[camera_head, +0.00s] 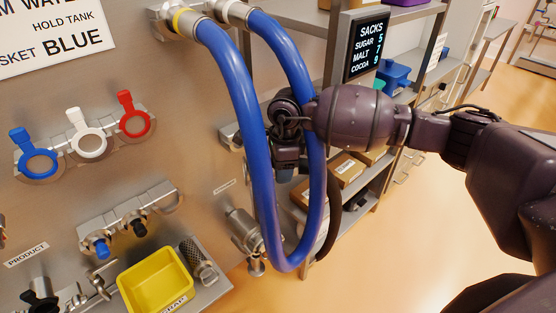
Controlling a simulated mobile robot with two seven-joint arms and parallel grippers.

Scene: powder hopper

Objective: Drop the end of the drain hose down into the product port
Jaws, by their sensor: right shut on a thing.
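The blue drain hose (246,115) hangs in a long U from two metal fittings at the top of the panel; the left fitting has a yellow band. My right gripper (285,150) is shut at the hose's right-hand run. My wrist covers part of that run, and the finger contact is mostly hidden. My left gripper is not in view.
A yellow bin (155,283) stands right of the port. Blue, white and red ring handles (88,135) stick out of the panel. A metal valve (243,230) is beside the hose's bend. A dark hose (335,215) hangs behind it. Shelves (350,190) stand behind my right arm.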

